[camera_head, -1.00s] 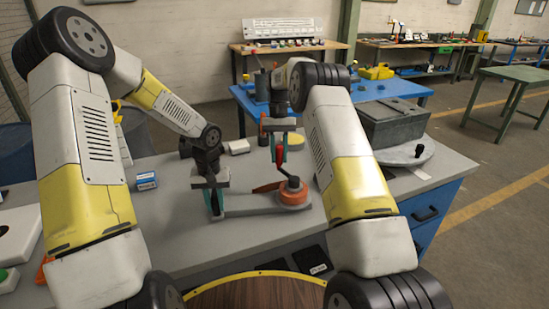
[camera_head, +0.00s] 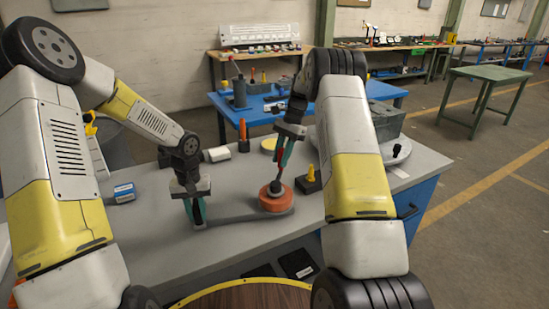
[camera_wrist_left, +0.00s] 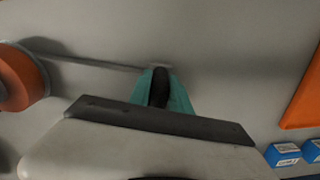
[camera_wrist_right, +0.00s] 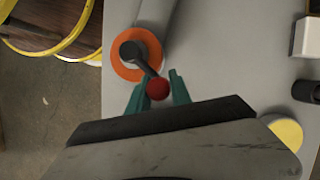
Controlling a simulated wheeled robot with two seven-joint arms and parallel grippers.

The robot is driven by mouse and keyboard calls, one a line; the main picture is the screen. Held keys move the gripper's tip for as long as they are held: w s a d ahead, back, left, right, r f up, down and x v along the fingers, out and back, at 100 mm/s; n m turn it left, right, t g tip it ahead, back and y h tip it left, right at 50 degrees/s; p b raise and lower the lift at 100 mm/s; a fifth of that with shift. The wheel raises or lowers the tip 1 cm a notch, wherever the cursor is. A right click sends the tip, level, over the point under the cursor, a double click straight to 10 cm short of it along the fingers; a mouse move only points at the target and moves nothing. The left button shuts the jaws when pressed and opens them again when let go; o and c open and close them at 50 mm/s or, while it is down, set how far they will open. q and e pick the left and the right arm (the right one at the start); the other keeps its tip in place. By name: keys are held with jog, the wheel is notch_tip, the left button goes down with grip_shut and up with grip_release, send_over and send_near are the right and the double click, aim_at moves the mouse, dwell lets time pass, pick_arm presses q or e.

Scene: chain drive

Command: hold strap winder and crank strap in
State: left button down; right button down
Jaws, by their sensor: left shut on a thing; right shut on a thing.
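The strap winder has an orange reel (camera_head: 276,198) with a dark hub, on a flat grey bar or strap (camera_head: 235,217) running left along the bench. My left gripper (camera_head: 196,212) is low over the bench at that left end. It is shut on a dark upright grip (camera_wrist_left: 160,86), in the left wrist view. My right gripper (camera_head: 282,165) is above the reel. In the right wrist view its teal fingers are shut on the red crank knob (camera_wrist_right: 158,88), and the dark crank arm (camera_wrist_right: 145,65) runs from knob to hub. The fingers partly hide the crank in the head view.
A yellow piece on a dark base (camera_head: 311,176) stands right of the reel. A blue box (camera_head: 124,193) lies on the left, and a white block (camera_head: 217,154) and a yellow disc (camera_head: 268,144) lie behind. The bench (camera_head: 165,235) is clear in front of the winder.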

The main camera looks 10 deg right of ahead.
jog(key=shift+s+d+m+t+y, duration=0.1)
jog(key=shift+s+d+m+t, duration=0.2)
jog(key=shift+d+m, duration=0.35)
jog(key=shift+s+d+m+t+y, duration=0.1)
jog(key=shift+s+d+m+t, duration=0.2)
jog(key=shift+m, duration=0.6)
jog(key=shift+s+d+m+t+y, duration=0.1)
jog(key=shift+s+d+m+t, duration=0.2)
jog(key=shift+d+m, duration=0.35)
jog(key=shift+a, duration=0.1)
jog(key=c, duration=1.2)
grip_release()
jog(key=shift+o, duration=0.2)
jog(key=v, duration=1.2)
